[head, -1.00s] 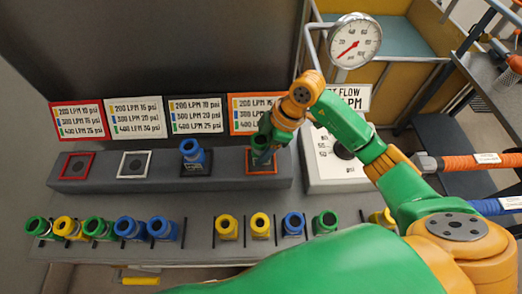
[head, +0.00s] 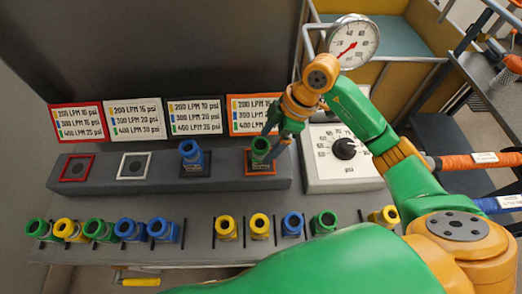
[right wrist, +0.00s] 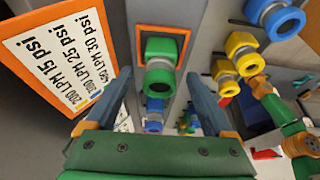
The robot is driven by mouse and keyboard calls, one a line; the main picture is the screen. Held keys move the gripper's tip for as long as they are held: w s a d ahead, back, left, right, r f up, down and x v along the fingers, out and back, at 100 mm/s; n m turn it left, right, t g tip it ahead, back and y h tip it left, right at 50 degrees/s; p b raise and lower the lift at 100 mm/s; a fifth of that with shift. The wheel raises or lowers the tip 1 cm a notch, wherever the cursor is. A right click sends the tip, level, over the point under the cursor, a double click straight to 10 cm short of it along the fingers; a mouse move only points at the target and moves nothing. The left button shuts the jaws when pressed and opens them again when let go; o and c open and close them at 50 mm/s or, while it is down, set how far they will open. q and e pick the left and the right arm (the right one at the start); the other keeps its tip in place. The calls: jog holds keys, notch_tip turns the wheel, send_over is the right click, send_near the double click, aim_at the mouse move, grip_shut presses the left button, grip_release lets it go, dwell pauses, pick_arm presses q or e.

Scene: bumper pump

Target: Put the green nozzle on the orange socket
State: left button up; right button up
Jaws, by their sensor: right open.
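A green nozzle (head: 260,149) stands upright on the orange-framed socket (head: 262,170) at the right end of the grey ledge. In the right wrist view the nozzle (right wrist: 160,62) sits inside the orange frame (right wrist: 185,40). My right gripper (head: 276,138) is just to the right of and above the nozzle. In the right wrist view its two fingers are spread wide, with clear gaps on both sides of the nozzle. It holds nothing. My left gripper is in neither view.
A blue nozzle (head: 192,152) stands on the black socket. The red socket (head: 76,167) and white socket (head: 133,164) are empty. Several blue, yellow and green nozzles line the front shelf. A psi dial box (head: 342,160) stands right of the ledge, under a round gauge (head: 354,42).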

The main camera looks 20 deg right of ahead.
jog(key=v, duration=0.6)
jog(key=shift+r, duration=0.15)
jog(key=shift+d, duration=0.15)
